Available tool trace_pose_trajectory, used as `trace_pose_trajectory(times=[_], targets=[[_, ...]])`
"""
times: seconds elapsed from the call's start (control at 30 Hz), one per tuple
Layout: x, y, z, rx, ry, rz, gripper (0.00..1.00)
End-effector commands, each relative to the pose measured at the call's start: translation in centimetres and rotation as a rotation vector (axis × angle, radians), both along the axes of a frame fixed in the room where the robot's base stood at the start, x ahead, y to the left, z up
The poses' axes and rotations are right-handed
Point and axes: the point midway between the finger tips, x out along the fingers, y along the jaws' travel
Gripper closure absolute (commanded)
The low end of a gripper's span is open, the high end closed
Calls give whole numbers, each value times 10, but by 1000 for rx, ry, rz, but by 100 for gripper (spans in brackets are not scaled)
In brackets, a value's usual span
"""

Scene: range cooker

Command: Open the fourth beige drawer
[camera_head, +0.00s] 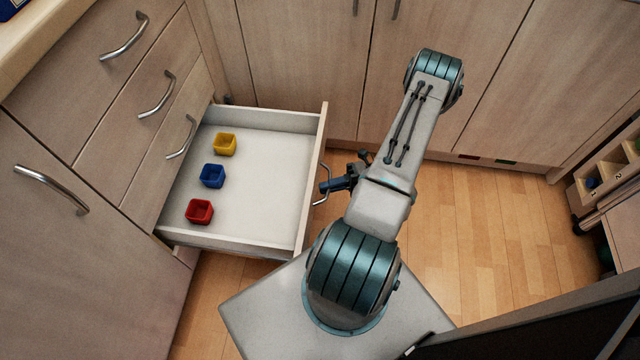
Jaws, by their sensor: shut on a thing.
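The bottom drawer (265,198) of the beige stack at the left is pulled well out, with its white inside showing. It lies below three shut drawers with curved metal handles. Its own metal handle (325,186) is on the front panel, facing right. My gripper (326,187) is at this handle and shut on it; my arm partly hides the contact. Inside the drawer stand a yellow cup (225,144), a blue cup (212,176) and a red cup (199,212), in a row near the cabinet side.
The shut drawers (140,80) and a cabinet door (60,240) are at the left. Beige cabinet doors (300,60) line the back. Bare wooden floor (480,215) lies right of my arm. A wooden rack (610,175) stands at the right edge.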

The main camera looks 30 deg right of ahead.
Motion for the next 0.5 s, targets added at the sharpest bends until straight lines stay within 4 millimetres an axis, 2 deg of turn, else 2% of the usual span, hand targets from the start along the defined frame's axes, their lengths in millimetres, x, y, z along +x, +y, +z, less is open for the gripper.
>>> trace_pose_trajectory(times=[0.43, 0.47, 0.5], targets=[[-2, -5, 0, -2, -2, -3, 100], [-2, -5, 0, -2, -2, -3, 81], [-2, -5, 0, -2, -2, -3, 70]])
